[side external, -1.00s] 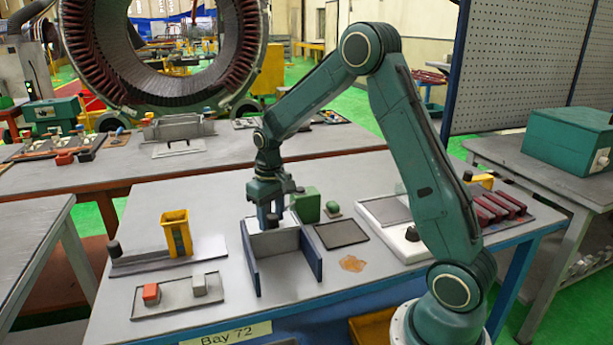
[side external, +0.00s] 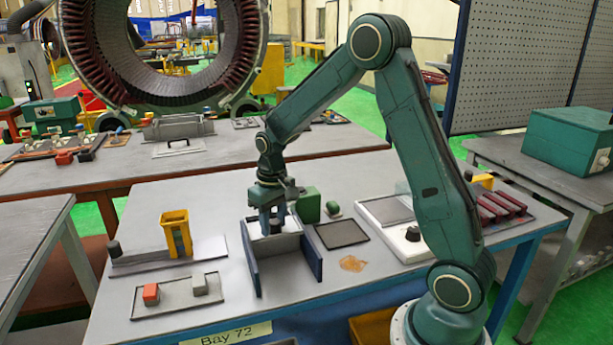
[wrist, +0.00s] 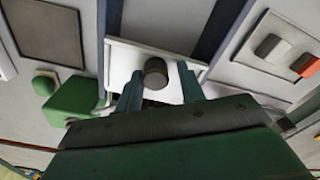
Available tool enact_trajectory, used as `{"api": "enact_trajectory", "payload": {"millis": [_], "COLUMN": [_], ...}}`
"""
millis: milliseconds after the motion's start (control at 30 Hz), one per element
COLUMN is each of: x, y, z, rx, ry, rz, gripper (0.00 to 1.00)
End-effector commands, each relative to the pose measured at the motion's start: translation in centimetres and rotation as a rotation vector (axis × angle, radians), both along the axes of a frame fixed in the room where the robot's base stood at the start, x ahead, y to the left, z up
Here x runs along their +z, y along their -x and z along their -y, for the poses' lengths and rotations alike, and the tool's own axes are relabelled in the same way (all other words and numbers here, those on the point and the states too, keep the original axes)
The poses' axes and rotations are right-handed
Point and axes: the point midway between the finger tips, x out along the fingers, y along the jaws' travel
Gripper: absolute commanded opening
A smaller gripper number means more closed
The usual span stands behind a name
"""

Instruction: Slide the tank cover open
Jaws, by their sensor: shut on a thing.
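The tank has two dark blue side walls (side external: 252,262) and stands in the middle of the bench. A pale cover (side external: 284,243) lies between the walls at their far end; it also shows in the wrist view (wrist: 122,60). A dark round knob (wrist: 155,72) stands on the cover. My gripper (side external: 271,225) is above the cover, pointing down, with its fingers on both sides of the knob and shut on it. In the wrist view the two fingers (wrist: 158,88) flank the knob. The near part between the walls is uncovered.
A green block (side external: 308,205) stands close to the right of my gripper. A dark-framed tray (side external: 341,234) lies right of the tank. A yellow holder (side external: 176,233) and a tray with red and grey blocks (side external: 178,297) are to the left.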

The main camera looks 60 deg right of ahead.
Motion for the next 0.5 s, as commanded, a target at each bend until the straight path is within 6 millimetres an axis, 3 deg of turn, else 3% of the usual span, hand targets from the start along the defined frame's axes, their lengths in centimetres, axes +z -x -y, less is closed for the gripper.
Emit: {"api": "enact_trajectory", "payload": {"millis": [33,500], "x": [-1.3,-1.3], "y": [1.3,2.5], "z": [-0.2,-1.4], "rx": [-0.003,-0.001], "ry": [-0.006,-0.006], "rz": [-0.046,-0.047], "gripper": [0.26,0.26]}}
